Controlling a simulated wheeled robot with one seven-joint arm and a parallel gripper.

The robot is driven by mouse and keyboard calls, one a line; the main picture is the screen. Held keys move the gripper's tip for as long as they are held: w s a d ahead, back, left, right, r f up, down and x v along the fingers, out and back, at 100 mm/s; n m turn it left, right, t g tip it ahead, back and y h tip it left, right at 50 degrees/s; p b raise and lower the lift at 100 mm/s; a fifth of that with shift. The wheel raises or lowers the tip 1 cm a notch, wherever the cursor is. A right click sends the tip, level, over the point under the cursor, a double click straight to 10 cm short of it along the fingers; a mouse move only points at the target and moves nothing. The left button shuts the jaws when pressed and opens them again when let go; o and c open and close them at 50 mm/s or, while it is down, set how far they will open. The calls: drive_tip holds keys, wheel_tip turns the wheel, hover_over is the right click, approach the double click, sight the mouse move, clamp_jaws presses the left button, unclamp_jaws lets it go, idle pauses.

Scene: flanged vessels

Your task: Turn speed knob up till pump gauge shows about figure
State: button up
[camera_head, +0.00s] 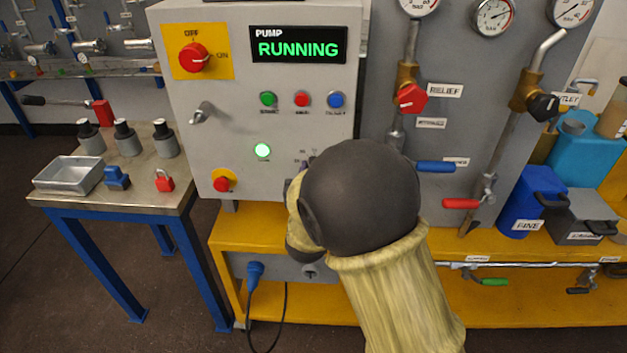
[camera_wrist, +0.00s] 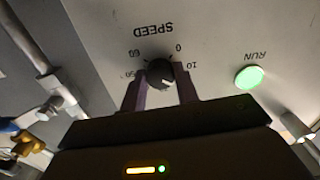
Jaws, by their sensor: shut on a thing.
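The speed knob (camera_wrist: 159,73) is a small dark round knob on the grey panel, under the word SPEED, which appears upside down in the wrist view. Marks 0, 10, 50 and 60 show around it. My gripper (camera_wrist: 160,82) is shut on the knob, one finger on each side. In the head view my arm hides the knob and the fingers. The pump display (camera_head: 300,46) reads RUNNING in green. Round gauges (camera_head: 493,14) stand at the top right; which one is the pump gauge cannot be told, and their readings are too small to make out.
The green run lamp (camera_head: 262,150) is lit beside the knob. A red emergency button (camera_head: 223,183), a red OFF/ON switch (camera_head: 194,57) and a red relief valve handle (camera_head: 411,98) are nearby. A steel side table (camera_head: 110,184) stands at the left.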

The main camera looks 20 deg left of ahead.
drive_tip(key=shift+f+m+b, duration=0.15)
drive_tip(key=shift+m+b, duration=1.25)
drive_tip(key=shift+m, duration=0.2)
drive_tip(key=o, duration=1)
drive_tip(key=shift+c, duration=0.2)
drive_tip(key=v, duration=1.7)
drive_tip(key=shift+s, duration=0.25)
drive_tip(key=shift+w, duration=0.1)
